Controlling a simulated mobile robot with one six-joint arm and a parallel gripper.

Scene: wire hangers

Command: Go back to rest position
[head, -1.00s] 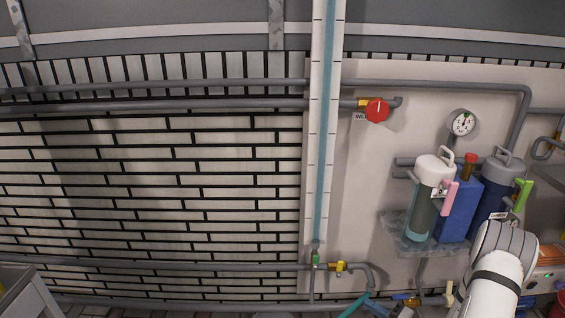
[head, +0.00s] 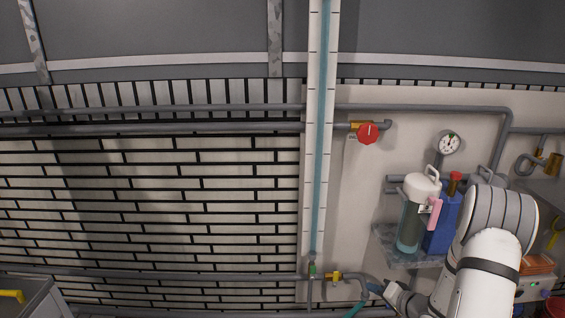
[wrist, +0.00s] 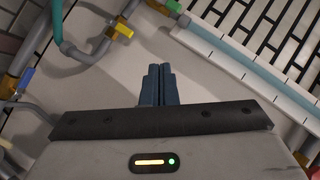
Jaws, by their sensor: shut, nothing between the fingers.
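My gripper shows in the wrist view (wrist: 157,84) with its two dark blue fingers together and nothing between them. It points toward the pale wall panel (wrist: 130,60), with no object touching the fingertips. In the head view, my white arm rises at the lower right, and part of my gripper (head: 376,287) shows low in the picture, close to the lower pipe. The arm hides part of the shelf area and the containers there.
A grey shelf (head: 385,240) holds a white-topped canister (head: 412,222) and a blue container (head: 441,228). A red valve (head: 368,133), a gauge (head: 449,143) and a yellow valve (head: 333,277) are on the wall. A clear vertical tube (head: 322,120) stands left of them.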

